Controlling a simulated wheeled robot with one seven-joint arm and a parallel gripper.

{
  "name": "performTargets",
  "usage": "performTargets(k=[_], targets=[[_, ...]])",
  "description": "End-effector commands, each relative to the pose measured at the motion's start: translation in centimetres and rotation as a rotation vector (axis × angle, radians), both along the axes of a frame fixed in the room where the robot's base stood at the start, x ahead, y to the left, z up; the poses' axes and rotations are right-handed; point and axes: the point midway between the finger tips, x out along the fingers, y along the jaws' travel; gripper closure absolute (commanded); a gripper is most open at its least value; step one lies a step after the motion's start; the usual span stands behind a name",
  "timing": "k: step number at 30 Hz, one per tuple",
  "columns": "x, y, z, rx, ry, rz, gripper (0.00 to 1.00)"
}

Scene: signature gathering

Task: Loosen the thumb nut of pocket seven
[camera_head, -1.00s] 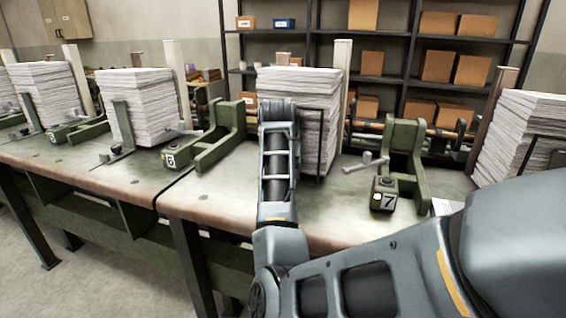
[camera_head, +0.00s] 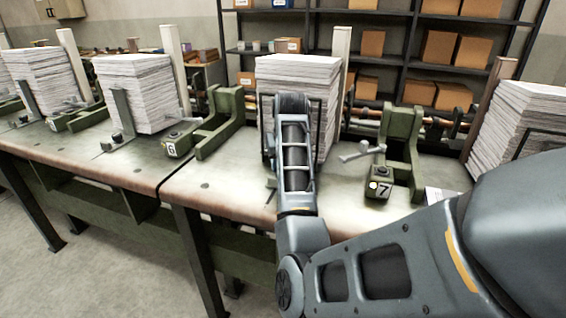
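The box marked 7 (camera_head: 380,184) sits near the table's front edge, right of centre, with a yellow spot on its face and a grey lever (camera_head: 362,151) behind it. The paper stack to its left (camera_head: 300,70) stands behind my forearm. A small greenish piece (camera_head: 270,184) shows low at the left of my forearm, perhaps part of this stack's guide foot. No thumb nut can be made out there; my arm covers that area. My arm reaches from the lower right to the front of this stack. My gripper is hidden beyond my forearm, so its fingers cannot be seen.
A box marked 6 (camera_head: 172,148), a green bracket (camera_head: 222,125) and another paper stack (camera_head: 137,90) stand to the left. A green bracket (camera_head: 402,130) stands behind box 7. A paper stack (camera_head: 510,125) is at the right. The table's front strip (camera_head: 215,195) is mostly clear.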

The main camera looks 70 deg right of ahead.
Motion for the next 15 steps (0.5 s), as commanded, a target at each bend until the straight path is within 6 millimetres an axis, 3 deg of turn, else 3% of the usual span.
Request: performTargets(k=[4,5,12,15], targets=[[0.05,0.01,0.01,-0.001,-0.001,0.001,0.91],[0.05,0.01,0.01,-0.001,-0.001,0.001,0.59],[0.03,0.01,0.0,0.0,0.0,0.0,0.36],[0.02,0.0,0.0,0.0,0.0,0.0,0.35]])
